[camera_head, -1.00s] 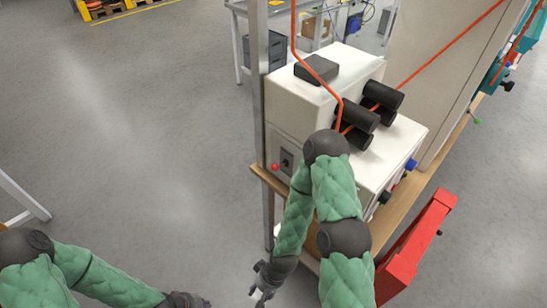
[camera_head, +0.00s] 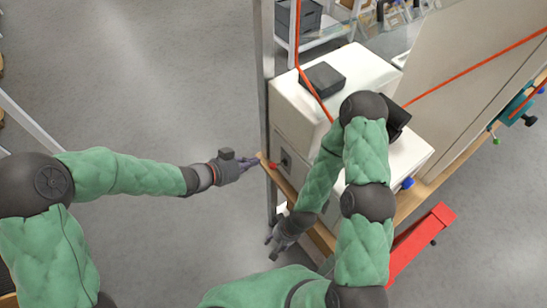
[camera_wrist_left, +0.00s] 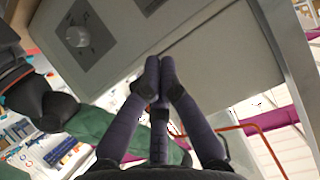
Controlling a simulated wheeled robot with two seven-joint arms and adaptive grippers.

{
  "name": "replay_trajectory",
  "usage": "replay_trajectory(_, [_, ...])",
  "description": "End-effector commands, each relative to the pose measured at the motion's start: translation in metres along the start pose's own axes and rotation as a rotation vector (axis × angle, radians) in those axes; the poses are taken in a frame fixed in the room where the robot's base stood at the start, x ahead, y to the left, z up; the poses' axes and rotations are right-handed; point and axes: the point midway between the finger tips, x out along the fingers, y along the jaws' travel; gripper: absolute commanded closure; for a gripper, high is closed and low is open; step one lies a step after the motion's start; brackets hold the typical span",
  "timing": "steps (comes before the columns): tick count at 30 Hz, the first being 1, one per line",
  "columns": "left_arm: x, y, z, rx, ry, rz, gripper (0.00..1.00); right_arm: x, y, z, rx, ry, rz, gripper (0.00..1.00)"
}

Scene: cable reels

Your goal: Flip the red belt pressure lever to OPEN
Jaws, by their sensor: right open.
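A small red tip (camera_head: 273,166), which looks like the red lever, shows at the near left end of the white machine (camera_head: 300,125). Its setting cannot be read. My left gripper (camera_head: 257,161) reaches in from the left with its fingertips just beside the red tip. I cannot tell whether they touch. In the left wrist view its fingers (camera_wrist_left: 158,68) are drawn together at the tips, with no red lever visible between them. My right gripper (camera_head: 271,241) is open and empty, hanging lower beside the bench.
A round knob (camera_wrist_left: 76,36) on a dark plate sits on the machine's end panel. The machine stands on a wooden bench (camera_head: 322,238) beside a metal post (camera_head: 265,70). An orange cable (camera_head: 312,92) runs above. A red frame (camera_head: 420,244) stands to the right. Floor at left is clear.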

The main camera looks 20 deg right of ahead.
Motion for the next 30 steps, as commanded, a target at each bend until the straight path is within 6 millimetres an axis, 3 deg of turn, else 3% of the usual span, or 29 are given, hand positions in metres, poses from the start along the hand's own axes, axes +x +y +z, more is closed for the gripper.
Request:
replay_trajectory(8, [0.006, 0.0, 0.001, -0.001, -0.001, 0.001, 1.0, 0.001, 0.0, 0.0, 0.0, 0.0, 0.0, 0.54])
replay_trajectory(25, [0.102, 0.001, 0.002, -0.002, -0.001, 0.002, 1.0, 0.01, 0.004, -0.001, 0.0, 0.001, 0.0, 0.54])
replay_trajectory(30, [0.106, 0.0, 0.026, -0.006, -0.004, -0.001, 1.0, 0.011, 0.004, -0.001, 0.0, 0.001, 0.0, 0.54])
